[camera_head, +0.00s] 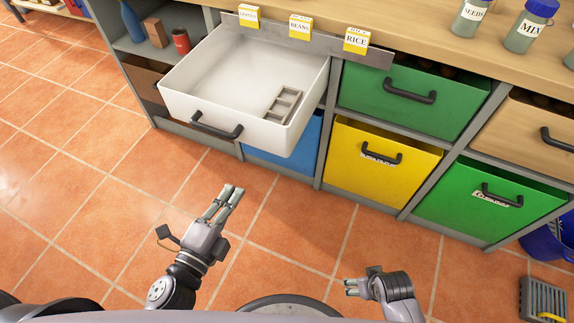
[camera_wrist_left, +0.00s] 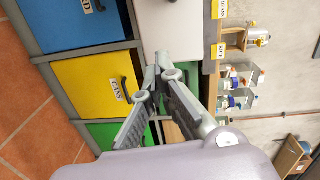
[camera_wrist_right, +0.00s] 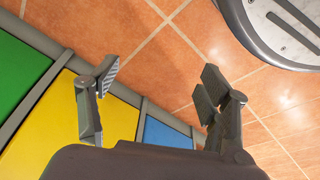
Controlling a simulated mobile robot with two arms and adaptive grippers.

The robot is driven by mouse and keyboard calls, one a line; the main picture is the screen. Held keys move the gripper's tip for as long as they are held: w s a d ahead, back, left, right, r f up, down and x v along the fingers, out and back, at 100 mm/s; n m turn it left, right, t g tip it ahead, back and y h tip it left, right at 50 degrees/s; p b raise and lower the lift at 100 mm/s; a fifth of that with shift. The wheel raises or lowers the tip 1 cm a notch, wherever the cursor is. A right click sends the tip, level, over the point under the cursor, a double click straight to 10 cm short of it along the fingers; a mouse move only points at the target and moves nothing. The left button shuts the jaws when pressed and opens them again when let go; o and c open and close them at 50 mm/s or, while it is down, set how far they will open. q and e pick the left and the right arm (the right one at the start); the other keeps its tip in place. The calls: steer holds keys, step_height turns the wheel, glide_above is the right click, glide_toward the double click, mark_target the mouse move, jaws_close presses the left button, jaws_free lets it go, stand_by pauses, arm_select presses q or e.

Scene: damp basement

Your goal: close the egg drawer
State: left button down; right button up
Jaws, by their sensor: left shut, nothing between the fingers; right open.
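The white egg drawer (camera_head: 220,75) is pulled far out of the shelf unit, with a dark handle (camera_head: 215,126) on its front. A grey divided insert (camera_head: 285,104) lies inside it at the right; no eggs show. Part of the white drawer also shows at the top of the left wrist view (camera_wrist_left: 170,25). My left gripper (camera_head: 231,190) is shut and empty, in front of and below the drawer, apart from it. My right gripper (camera_head: 348,287) is open and empty, low and to the right, away from the drawer; it also shows open in the right wrist view (camera_wrist_right: 155,80).
A green drawer (camera_head: 405,100), a yellow drawer (camera_head: 375,165) and a lower green drawer (camera_head: 485,200) sit right of it. Jars (camera_head: 528,28) stand at the counter's right.

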arm_select(q)
step_height(320, 180, up, 2)
steer(key=d+r+m, duration=0.1)
steer(key=p, duration=0.3)
glide_toward(270, 135)
steer(key=shift+t+h, duration=0.3)
steer(key=shift+t, duration=0.1)
steer(key=x, duration=0.6)
steer(key=shift+w+f, duration=0.2)
steer(key=shift+f, duration=0.15)
steer(key=shift+w+d, duration=0.1)
steer(key=shift+w, duration=0.3)
arm_select(e)
steer(key=s+d+f, duration=0.1)
steer(key=s+f, duration=0.4)
steer(key=f, duration=0.3)
steer(key=shift+f+g, duration=0.3)
